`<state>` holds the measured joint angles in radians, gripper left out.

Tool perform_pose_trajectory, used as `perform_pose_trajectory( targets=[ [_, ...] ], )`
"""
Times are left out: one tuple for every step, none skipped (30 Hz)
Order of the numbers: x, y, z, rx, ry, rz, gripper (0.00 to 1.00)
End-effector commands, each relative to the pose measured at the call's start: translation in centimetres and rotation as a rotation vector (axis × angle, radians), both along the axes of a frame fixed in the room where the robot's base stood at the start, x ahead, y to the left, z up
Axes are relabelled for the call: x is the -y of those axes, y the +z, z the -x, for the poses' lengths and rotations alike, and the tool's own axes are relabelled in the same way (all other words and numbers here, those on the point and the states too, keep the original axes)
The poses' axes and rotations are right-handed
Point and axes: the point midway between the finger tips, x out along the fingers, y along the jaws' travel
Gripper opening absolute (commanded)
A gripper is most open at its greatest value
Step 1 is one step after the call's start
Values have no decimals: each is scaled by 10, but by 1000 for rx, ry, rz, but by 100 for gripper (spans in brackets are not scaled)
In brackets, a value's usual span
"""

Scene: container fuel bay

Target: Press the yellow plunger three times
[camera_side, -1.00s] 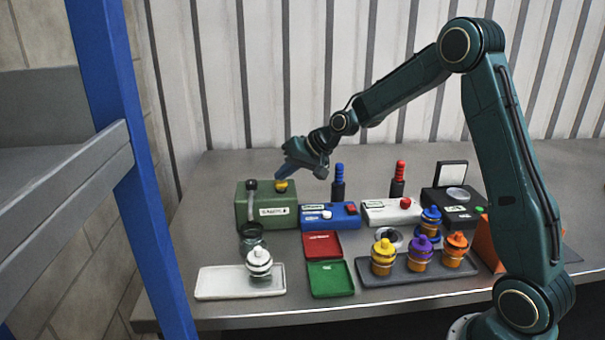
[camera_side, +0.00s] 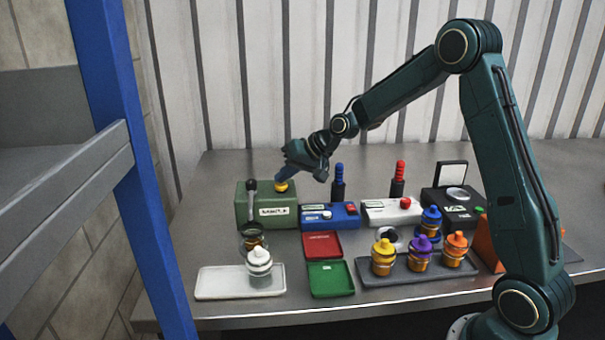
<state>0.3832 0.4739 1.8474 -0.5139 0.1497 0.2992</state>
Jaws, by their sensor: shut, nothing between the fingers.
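The yellow plunger (camera_side: 281,187) sits on top of the green box (camera_side: 265,210) at the left of the bench. My gripper (camera_side: 284,179) is shut and empty, tilted down with its tip at the top of the plunger. It appears to touch the plunger, though its fingertips partly cover it. A dark spout (camera_side: 251,187) rises on the left of the same box. A glass jar (camera_side: 254,239) with some dark amber content stands in front of the box, below the spout.
A blue box (camera_side: 331,214) and a white box (camera_side: 392,211) stand right of the green box. A white tray (camera_side: 215,283) holds a white-capped jar (camera_side: 259,261). Red (camera_side: 321,245) and green (camera_side: 330,279) trays lie in front. A blue post (camera_side: 130,150) stands at left.

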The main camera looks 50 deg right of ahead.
Motion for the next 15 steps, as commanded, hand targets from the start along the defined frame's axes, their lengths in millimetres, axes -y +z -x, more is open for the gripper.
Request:
perform_pose_trajectory(
  targets=[
    [0,-1,1,-4,0,0,0],
    [0,-1,1,-4,0,0,0],
    [0,-1,1,-3,0,-1,0],
    [0,0,1,-3,0,-1,0],
    [0,0,1,-3,0,-1,0],
    [0,1,1,-3,0,-1,0],
    [0,2,1,-3,0,-1,0],
    [0,3,1,-3,0,-1,0],
    [0,5,1,-3,0,-1,0],
    [0,6,1,-3,0,-1,0],
    [0,8,1,-3,0,-1,0],
    [0,10,1,-2,0,0,0],
    [0,11,0,-2,0,0,0],
    [0,12,0,-2,-1,0,0],
    [0,14,0,-2,-1,0,0]
  ],
)
